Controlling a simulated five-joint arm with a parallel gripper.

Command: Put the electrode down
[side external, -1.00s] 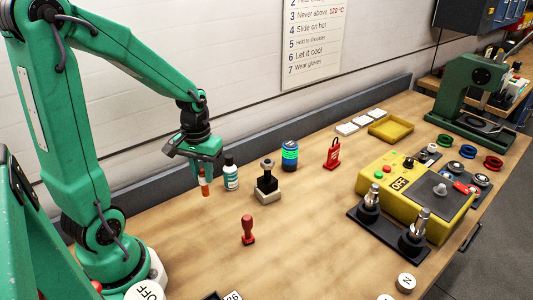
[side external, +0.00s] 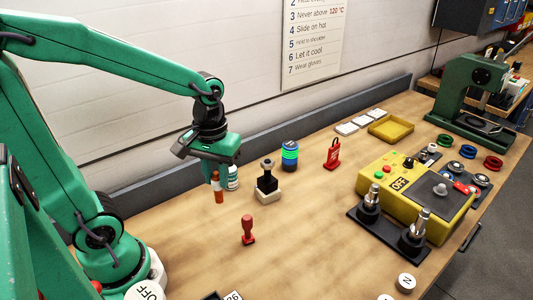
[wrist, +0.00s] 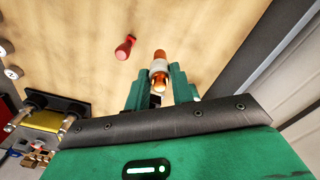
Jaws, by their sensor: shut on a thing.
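The electrode (side external: 218,190) is a slim orange-brown rod with a pale band. It hangs upright below my gripper (side external: 215,174) in the side view. In the wrist view the electrode (wrist: 160,56) sits between the two green fingers of my gripper (wrist: 158,82), which are shut on it. Its lower end is close to the wooden bench (side external: 170,235); I cannot tell whether it touches.
A black stamp-like tool on a pale block (side external: 268,182) and a red-handled stamp (side external: 248,229) stand to the right; the stamp also shows in the wrist view (wrist: 125,47). The bench left of the red stamp is clear.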

